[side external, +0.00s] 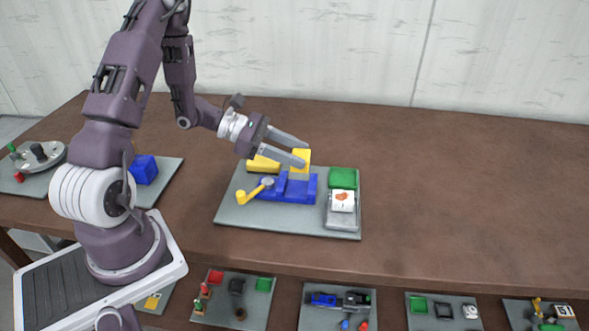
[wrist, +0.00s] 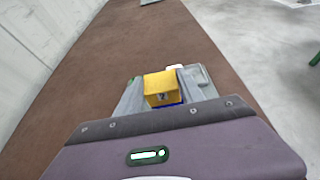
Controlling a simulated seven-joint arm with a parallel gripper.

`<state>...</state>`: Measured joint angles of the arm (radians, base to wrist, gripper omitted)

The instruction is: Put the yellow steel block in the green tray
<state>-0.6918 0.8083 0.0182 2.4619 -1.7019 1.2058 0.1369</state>
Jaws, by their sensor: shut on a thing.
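The yellow steel block (side external: 301,156) is between the fingertips of my gripper (side external: 305,154), which is shut on it. The block is at the far right part of the blue screw jack (side external: 290,190); I cannot tell whether it touches the jack. In the wrist view the block (wrist: 159,83) sits between the two grey fingers, with a little blue below it. The green tray (side external: 342,178) is just right of the jack and looks empty. It is apart from the block.
A yellow piece (side external: 263,164) lies behind the jack, partly under my gripper. The jack's yellow handle (side external: 241,197) sticks out to the left. A white card with an orange picture (side external: 343,201) stands in front of the green tray. The brown table (side external: 450,180) is clear at right.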

